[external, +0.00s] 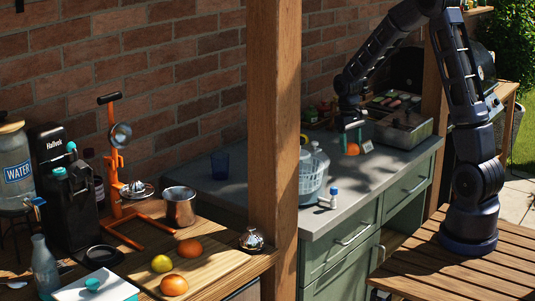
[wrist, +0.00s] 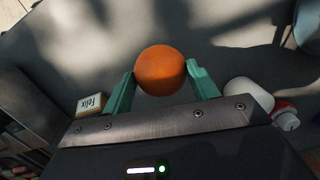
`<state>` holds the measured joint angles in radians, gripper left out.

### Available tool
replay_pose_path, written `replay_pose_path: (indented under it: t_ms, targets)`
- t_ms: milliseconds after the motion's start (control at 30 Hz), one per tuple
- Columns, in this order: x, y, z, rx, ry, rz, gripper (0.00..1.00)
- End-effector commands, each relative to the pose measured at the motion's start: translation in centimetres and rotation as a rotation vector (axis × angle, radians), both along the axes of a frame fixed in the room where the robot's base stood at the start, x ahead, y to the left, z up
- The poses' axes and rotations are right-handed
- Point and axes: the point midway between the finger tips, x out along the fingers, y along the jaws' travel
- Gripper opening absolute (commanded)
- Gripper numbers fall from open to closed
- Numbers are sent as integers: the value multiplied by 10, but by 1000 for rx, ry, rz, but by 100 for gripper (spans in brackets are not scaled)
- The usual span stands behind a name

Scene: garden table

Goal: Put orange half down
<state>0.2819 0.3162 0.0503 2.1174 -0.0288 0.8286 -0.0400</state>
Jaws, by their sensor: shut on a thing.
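My gripper (external: 351,137) has teal fingers and is shut on the orange half (external: 352,149). In the wrist view the orange half (wrist: 160,71) sits between the two fingertips (wrist: 161,84), its rounded orange peel showing; no cut face is visible. It is over the grey counter (external: 232,202). Whether it touches the counter or hangs just above it, I cannot tell.
A card marked Felix (wrist: 91,104) is close to the left finger in the wrist view. A wooden post (external: 273,120) rises left of the basket.

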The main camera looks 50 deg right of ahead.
Motion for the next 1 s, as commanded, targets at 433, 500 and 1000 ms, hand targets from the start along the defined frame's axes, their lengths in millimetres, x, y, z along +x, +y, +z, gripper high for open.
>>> replay_pose_path:
  t_ms: [433,500,1000]
  targets:
    - [0,0,-39,1,2,-1,35]
    - [0,0,-49,1,2,-1,35]
    - [0,0,-61,0,0,-1,65]
